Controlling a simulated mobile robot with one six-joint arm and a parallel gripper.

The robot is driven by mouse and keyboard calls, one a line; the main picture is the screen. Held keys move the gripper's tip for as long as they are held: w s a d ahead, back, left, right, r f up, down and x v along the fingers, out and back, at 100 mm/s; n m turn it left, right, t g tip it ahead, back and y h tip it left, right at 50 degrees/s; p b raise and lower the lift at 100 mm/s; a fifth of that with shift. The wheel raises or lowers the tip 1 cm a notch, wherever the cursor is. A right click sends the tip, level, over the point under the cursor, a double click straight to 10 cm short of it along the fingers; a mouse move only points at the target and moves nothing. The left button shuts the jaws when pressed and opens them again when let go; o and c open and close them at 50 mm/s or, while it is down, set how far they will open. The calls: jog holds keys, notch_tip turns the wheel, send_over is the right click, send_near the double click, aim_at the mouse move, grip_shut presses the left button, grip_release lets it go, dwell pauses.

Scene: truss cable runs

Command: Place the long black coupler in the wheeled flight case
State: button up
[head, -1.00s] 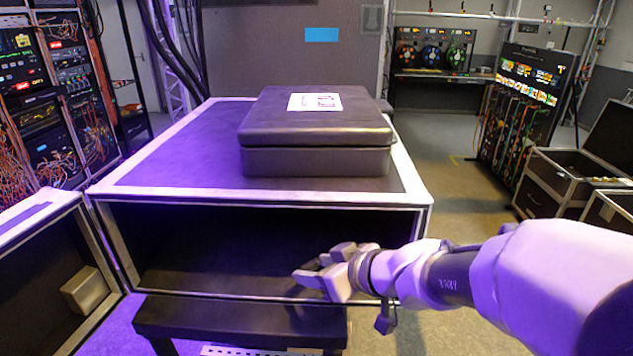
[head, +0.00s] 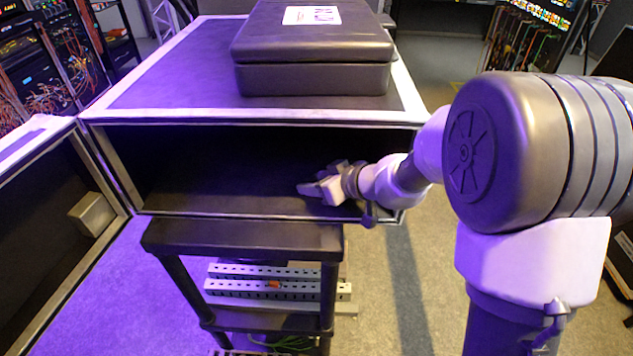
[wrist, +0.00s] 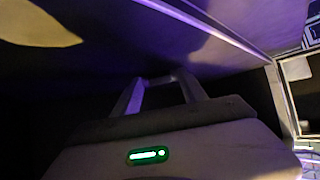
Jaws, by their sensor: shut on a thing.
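My gripper (head: 312,189) reaches from the right into the open front of a large black case with pale edging (head: 262,116), low over its floor near the right end. It is shut on a small dark piece (head: 306,188), which fits the black coupler, but its outline and length are unclear against the dark interior. In the wrist view the two fingers of my gripper (wrist: 160,82) stand against a dark background, and the held piece is hard to make out. No wheels show on the large case, so I cannot tell whether it is the wheeled flight case.
A closed dark box (head: 315,75) with a white label lies on the case top. A hinged door (head: 50,225) with a small pale box (head: 91,214) stands open at left. A black stand (head: 240,237) is in front, with perforated rails (head: 275,287) below. Floor at centre right is clear.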

jog(key=shift+f+b, duration=0.25)
jog(key=shift+b, duration=0.15)
jog(key=shift+s+f+b, duration=0.3)
jog(key=shift+f+b, duration=0.35)
jog(key=shift+b, duration=0.35)
jog(key=o, duration=1.3)
jog(key=shift+o, duration=0.2)
jog(key=shift+r+p, duration=0.4)
jog(key=shift+p, duration=0.3)
jog(key=shift+r+p, duration=0.6)
jog(key=shift+p, duration=0.45)
jog(key=v, duration=1.1)
jog(key=shift+w+d+r, duration=0.1)
jog(key=shift+d, duration=0.1)
jog(key=s+a+r+m+g, duration=0.1)
jog(key=s+r+m, duration=0.1)
jog(key=s, duration=0.3)
jog(key=s+a+r+m+g, duration=0.1)
jog(key=s+a+r, duration=0.1)
jog(key=s, duration=0.4)
jog(key=s+d+m+h, duration=0.5)
jog(key=s+m, duration=0.5)
jog(key=s, duration=0.3)
jog(key=shift+d+r+h, duration=0.3)
jog(key=shift+d+r, duration=0.05)
jog(key=shift+d, duration=0.45)
